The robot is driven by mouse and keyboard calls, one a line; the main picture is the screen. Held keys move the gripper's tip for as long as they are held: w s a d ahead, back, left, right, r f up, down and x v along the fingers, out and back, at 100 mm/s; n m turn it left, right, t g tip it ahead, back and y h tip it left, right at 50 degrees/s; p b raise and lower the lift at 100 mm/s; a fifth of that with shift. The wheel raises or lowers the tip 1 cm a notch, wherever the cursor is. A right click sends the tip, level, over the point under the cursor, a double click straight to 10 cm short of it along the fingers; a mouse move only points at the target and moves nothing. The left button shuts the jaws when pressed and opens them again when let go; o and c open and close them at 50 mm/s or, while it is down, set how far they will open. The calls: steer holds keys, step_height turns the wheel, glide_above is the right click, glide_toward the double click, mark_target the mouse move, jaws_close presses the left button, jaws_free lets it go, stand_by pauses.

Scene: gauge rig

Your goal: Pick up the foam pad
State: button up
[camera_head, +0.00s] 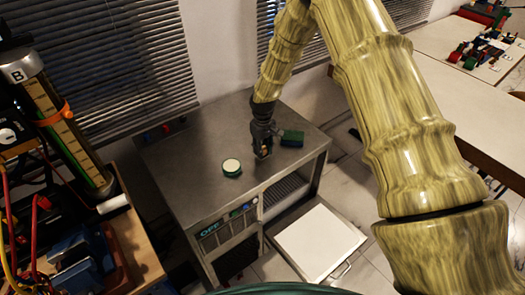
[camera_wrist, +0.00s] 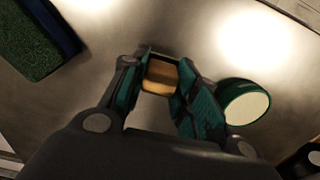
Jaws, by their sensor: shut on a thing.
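My gripper (camera_head: 262,146) is low over the grey metal tabletop, pointing down. In the wrist view my gripper (camera_wrist: 164,82) has its fingers closed on a small tan block (camera_wrist: 160,76). The tan block (camera_head: 264,153) also shows at the fingertips in the head view. Its lower part is hidden, and I cannot tell whether it touches the table. A green block with a blue side (camera_head: 292,138) lies just right of my gripper. No label shows which of these is the foam pad.
A round green tin with a cream top (camera_head: 231,167) stands left of my gripper, and close beside the fingers in the wrist view (camera_wrist: 245,103). The metal table (camera_head: 190,180) is mostly bare. A cluttered wooden bench (camera_head: 140,255) stands left.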

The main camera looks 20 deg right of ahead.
mark_target(264, 150)
steer(key=shift+r, duration=0.1)
steer(key=shift+r+b, duration=0.55)
steer(key=shift+s+r+b, duration=0.3)
steer(key=shift+r+b, duration=0.15)
steer(key=shift+r, duration=0.05)
steer(key=shift+s+r+b, duration=0.25)
steer(key=shift+r+b, duration=0.15)
steer(key=shift+r, duration=0.1)
steer(key=s+d+r+b, duration=0.1)
steer(key=s+b, duration=0.4)
steer(key=s, duration=1)
steer(key=shift+d+r, duration=0.15)
steer(key=shift+r, duration=0.2)
steer(key=o, duration=0.3)
steer(key=shift+c, duration=1)
